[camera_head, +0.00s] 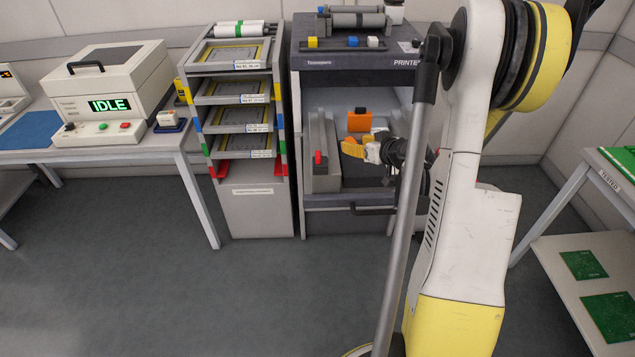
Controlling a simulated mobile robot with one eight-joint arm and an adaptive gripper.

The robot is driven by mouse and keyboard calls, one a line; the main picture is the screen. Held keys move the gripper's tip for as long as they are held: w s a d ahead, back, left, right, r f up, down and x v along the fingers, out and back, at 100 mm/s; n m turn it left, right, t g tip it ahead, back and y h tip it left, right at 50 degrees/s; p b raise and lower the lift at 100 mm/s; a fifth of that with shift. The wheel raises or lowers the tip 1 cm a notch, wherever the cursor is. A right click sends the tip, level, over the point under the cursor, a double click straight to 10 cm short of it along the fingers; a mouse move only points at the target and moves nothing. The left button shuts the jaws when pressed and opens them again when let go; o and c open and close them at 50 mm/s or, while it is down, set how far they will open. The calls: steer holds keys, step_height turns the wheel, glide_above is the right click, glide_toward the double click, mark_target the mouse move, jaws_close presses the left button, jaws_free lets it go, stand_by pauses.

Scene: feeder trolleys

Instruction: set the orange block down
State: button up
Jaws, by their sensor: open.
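The orange block (359,122) is inside the open bay of the dark grey printer (328,62), towards the back. A small dark piece shows at its top. My gripper (350,147) reaches into the bay from the right, with its yellow fingers pointing left. It is open and shows just below and in front of the orange block in the picture. A narrow gap seems to lie between the fingers and the block. The block's underside and what it rests on are hard to make out.
A red knob (319,158) stands on the bay's left side rail. A handle bar (372,210) crosses the printer's front. A rack of trays (233,120) stands close on the left. My arm covers the printer's right side. The floor in front is clear.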

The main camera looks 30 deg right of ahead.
steer(key=shift+n+g+y, duration=0.4)
steer(key=shift+g+y, duration=0.4)
steer(key=a+r, duration=0.1)
steer(key=a, duration=0.2)
steer(key=a+r, duration=0.2)
steer(key=a, duration=0.2)
steer(key=a+r, duration=0.2)
steer(key=a, duration=0.2)
steer(key=shift+w+r, duration=0.2)
steer(key=shift+w, duration=0.05)
steer(key=s+a+r+g, duration=0.25)
steer(key=s+a, duration=0.35)
steer(key=a, duration=0.4)
steer(key=s+a+r+g, duration=0.1)
steer(key=s+a+r, duration=0.3)
steer(key=s+a, duration=0.95)
steer(key=s, duration=0.2)
steer(key=shift+f+n+g, duration=0.35)
steer(key=shift+f+n, duration=0.05)
